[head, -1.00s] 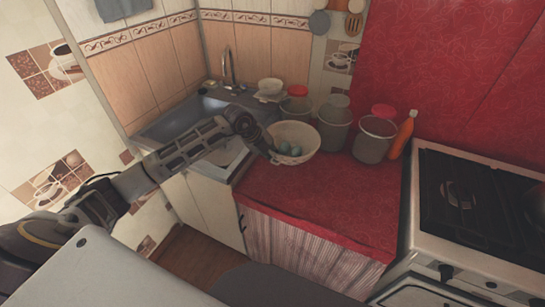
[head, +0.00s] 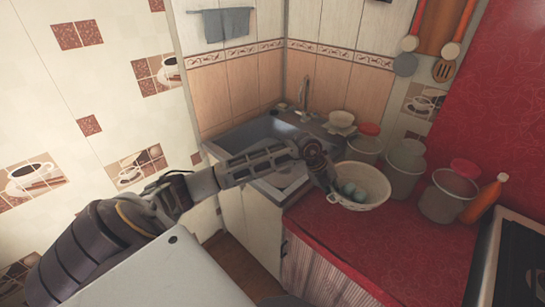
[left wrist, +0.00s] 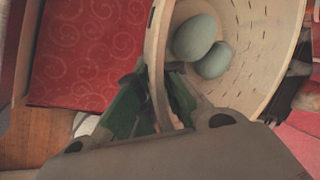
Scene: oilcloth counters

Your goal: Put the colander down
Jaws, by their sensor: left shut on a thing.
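The colander (head: 366,204) is a pale, cream bowl with slots in its wall. It is over the red counter (head: 400,250), close to the sink; I cannot tell whether its base touches the counter. Bluish eggs (head: 352,190) lie in it, and two show in the left wrist view (left wrist: 195,38). My left gripper (head: 329,184) is at the colander's left side. In the left wrist view its fingers (left wrist: 158,100) are shut on the colander's rim, one on each side of the wall. My right gripper is not in view.
Lidded jars (head: 405,165) and an orange bottle (head: 484,200) stand behind and right of the colander. The sink (head: 255,135) is to the left, with small white dishes (head: 341,120) by the tap. The stove (head: 515,265) is at the right. The counter's front is clear.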

